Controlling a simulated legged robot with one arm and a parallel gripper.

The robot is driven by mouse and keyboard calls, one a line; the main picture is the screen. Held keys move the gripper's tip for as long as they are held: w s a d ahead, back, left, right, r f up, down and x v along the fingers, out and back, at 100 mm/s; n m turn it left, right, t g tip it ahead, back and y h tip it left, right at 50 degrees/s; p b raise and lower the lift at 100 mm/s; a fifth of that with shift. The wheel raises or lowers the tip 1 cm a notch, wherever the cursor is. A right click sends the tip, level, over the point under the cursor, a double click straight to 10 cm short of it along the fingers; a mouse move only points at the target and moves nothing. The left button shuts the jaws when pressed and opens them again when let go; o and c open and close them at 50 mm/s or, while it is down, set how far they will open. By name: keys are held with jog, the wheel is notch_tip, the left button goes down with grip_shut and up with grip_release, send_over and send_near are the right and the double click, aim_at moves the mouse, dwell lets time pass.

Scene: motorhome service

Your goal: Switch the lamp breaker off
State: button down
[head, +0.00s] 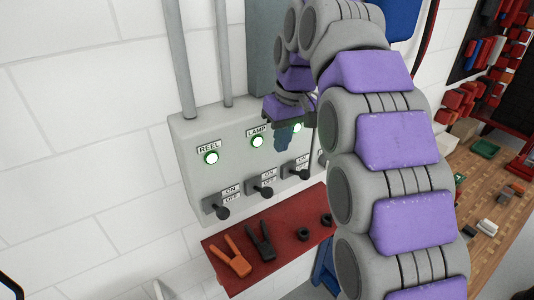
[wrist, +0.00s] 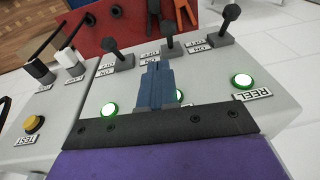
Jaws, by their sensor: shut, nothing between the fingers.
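The lamp breaker (head: 264,189) is the middle black lever on the grey panel, under the LAMP label and a lit green light (head: 257,142). ON and OFF plates sit beside it; I cannot tell its exact tilt. It also shows in the wrist view (wrist: 168,38), between two other levers. My gripper (head: 282,146) is shut and empty, in front of the panel near the lights, above the levers. In the wrist view the blue fingers (wrist: 153,66) point toward the lever row, apart from the lamp lever, and partly cover its light.
The REEL lever (head: 221,210) and another lever (head: 300,174) flank the lamp breaker. A red shelf (head: 215,248) below holds orange and black clamps. In the wrist view, an adjoining box has a yellow TEST button (wrist: 34,123) and two switches. A wooden workbench (head: 490,195) stands right.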

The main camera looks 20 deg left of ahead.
jog(key=shift+w+a+r+n+p, duration=0.15)
jog(key=shift+a+r+p, duration=0.05)
jog(key=shift+a+r, duration=0.25)
jog(key=shift+w+a+r+n+p, duration=0.1)
jog(key=shift+a+r+n+p, duration=0.15)
jog(key=shift+r, duration=0.3)
jog(key=shift+a+f, duration=0.1)
jog(key=shift+a, duration=0.05)
jog(key=b, duration=0.1)
send_over(263, 192)
jog(key=w, duration=0.2)
jog(key=f, duration=1.2)
jog(key=shift+d, duration=0.4)
jog(key=shift+s+f, duration=0.1)
jog(key=shift+f, duration=0.65)
jog(key=shift+d, duration=0.1)
